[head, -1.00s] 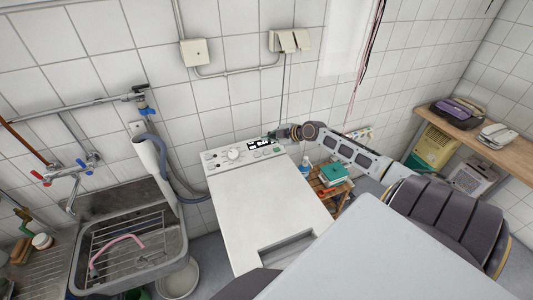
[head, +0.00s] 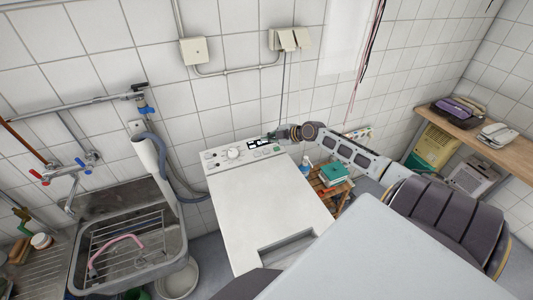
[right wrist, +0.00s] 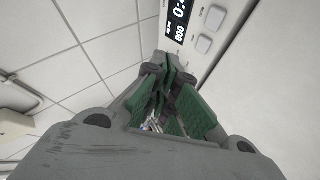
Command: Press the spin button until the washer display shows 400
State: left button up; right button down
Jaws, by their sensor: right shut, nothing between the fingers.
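The white top-loading washer (head: 262,205) stands against the tiled wall, with a control panel along its back edge. Its dark display (head: 258,144) is lit but too small to read in the head view. In the right wrist view the display (right wrist: 180,22) reads 800, with part of a larger figure beside it cut off. Grey buttons (right wrist: 203,45) sit beside the display. My right gripper (head: 271,135) is shut and empty at the back of the panel, close by the display. Its green-padded fingers (right wrist: 168,68) hide part of the panel; contact with a button cannot be made out. My left gripper is out of view.
A metal sink (head: 150,262) with a rack and a grey hose are left of the washer. A small wooden shelf (head: 333,190) with a teal box stands right of it, under my right arm. A wooden counter (head: 500,150) is at far right.

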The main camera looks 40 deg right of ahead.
jog(key=b, duration=0.4)
send_over(266, 152)
jog(key=s+a, duration=0.1)
jog(key=s, duration=0.1)
jog(key=shift+f, duration=2.65)
jog(key=shift+w+f+b, duration=0.25)
jog(key=shift+f+b, duration=0.8)
jog(key=shift+b, duration=0.25)
jog(key=shift+f, duration=0.15)
jog(key=shift+w+d+f+b, duration=0.15)
jog(key=shift+f+b, duration=0.15)
jog(key=shift+b, duration=0.45)
jog(key=shift+w+f+b, duration=0.1)
jog(key=shift+f+b, duration=0.3)
jog(key=shift+b, duration=0.2)
jog(key=shift+r, duration=0.15)
jog(key=shift+s+r+p, duration=0.25)
jog(key=shift+r+p, duration=0.25)
jog(key=shift+r, duration=0.15)
jog(key=shift+r, duration=0.1)
